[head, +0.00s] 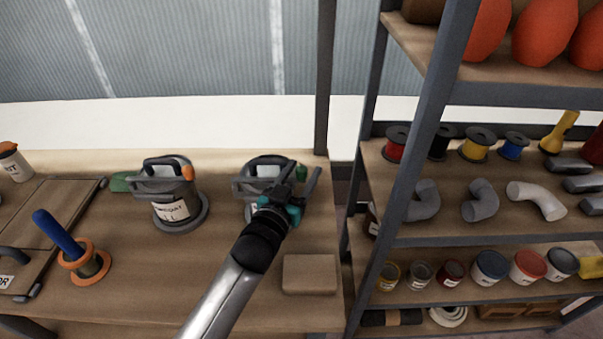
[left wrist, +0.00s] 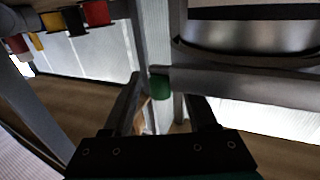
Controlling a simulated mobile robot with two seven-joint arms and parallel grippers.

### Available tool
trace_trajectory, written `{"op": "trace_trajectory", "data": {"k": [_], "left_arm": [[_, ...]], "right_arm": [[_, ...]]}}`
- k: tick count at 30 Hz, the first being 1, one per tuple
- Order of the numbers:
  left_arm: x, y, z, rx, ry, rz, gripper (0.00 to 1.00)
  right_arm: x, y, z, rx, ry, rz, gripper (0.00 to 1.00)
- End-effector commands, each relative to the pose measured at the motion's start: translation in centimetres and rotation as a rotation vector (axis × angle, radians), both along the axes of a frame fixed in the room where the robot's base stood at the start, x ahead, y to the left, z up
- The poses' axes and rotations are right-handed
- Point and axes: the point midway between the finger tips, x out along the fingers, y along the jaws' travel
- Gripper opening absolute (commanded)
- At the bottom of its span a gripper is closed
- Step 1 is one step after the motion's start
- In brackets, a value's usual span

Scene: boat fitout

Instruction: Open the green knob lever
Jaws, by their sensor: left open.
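The green knob (head: 301,171) sits at the right side of a grey device with a lever handle (head: 262,168), which stands at the back right of the workbench. In the left wrist view the green knob (left wrist: 160,87) shows between my fingers, beyond or near their tips, at the end of a grey bar (left wrist: 240,88). My left gripper (head: 298,180) is open at the device's right side, with nothing visibly held. I cannot tell whether the fingers touch the knob. My left arm hides the device's lower front. My right gripper is not in view.
A similar grey device with an orange knob (head: 168,198) stands to the left. A blue-handled lever on an orange base (head: 82,262) is farther left. A flat brown block (head: 309,274) lies right of my arm. A loaded shelf rack (head: 420,115) stands at the right.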

Motion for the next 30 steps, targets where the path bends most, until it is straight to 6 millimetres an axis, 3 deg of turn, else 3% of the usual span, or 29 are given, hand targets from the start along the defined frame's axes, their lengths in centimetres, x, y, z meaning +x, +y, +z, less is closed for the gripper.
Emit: {"op": "trace_trajectory", "data": {"k": [7, 22, 30], "left_arm": [[0.01, -0.03, -0.01, 0.0, 0.0, 0.0, 0.57], [-0.02, -0.01, -0.01, 0.0, 0.0, 0.0, 0.01], [-0.02, -0.01, -0.02, 0.0, 0.0, 0.0, 0.0]], "right_arm": [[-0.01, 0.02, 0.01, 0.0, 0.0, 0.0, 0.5], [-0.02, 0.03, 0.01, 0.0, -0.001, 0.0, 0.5], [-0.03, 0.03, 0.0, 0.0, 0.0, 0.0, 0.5]]}}
